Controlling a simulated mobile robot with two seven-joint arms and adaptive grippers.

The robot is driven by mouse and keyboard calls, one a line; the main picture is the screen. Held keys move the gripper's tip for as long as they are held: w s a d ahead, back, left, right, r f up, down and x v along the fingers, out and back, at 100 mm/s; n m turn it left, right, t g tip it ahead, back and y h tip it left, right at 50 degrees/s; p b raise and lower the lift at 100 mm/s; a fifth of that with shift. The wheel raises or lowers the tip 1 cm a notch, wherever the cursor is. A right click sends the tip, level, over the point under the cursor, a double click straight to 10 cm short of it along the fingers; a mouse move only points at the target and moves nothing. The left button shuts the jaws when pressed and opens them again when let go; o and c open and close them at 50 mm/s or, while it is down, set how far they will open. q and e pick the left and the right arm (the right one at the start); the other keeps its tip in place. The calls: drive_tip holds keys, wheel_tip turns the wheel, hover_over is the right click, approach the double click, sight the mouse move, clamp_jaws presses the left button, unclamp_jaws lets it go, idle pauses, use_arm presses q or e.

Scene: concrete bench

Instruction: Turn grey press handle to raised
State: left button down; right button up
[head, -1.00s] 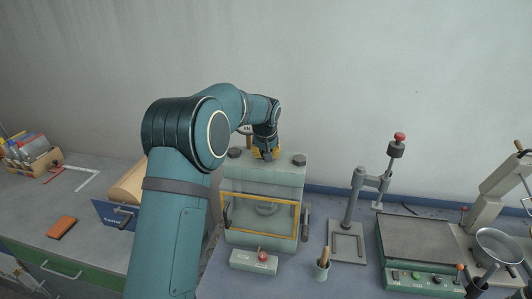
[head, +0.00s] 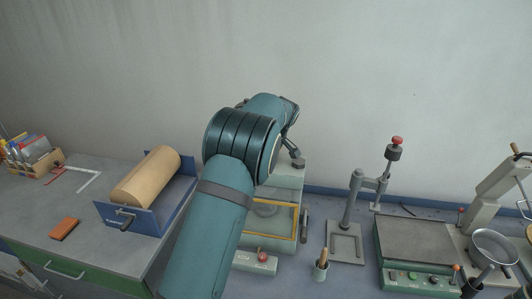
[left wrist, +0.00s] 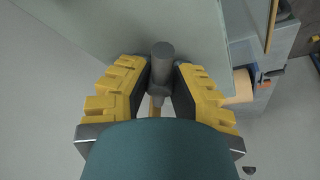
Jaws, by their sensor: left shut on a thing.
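In the left wrist view, a grey cylindrical handle (left wrist: 162,62) stands between the yellow-padded fingers of my left gripper (left wrist: 162,80), which is shut on it. My right gripper is in neither view.
A small control box with a red knob (head: 262,256), a wooden-handled tool in a cup (head: 322,265), and a stand with a red-topped post (head: 350,215) are to the right. The wall is close behind.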

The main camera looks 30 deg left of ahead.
use_arm(q)
drive_tip(key=n+g+p, duration=0.1)
drive_tip(key=n, duration=0.2)
drive_tip(key=shift+a+r+n+p, duration=0.1)
drive_tip(key=shift+n+p, duration=0.2)
drive_tip(key=shift+p, duration=0.1)
drive_tip(key=shift+n+g+p, duration=0.6)
drive_tip(key=shift+n+p, duration=0.1)
drive_tip(key=shift+n, duration=0.5)
drive_tip(key=c, duration=0.8)
unclamp_jaws()
drive_tip(key=shift+a, duration=0.1)
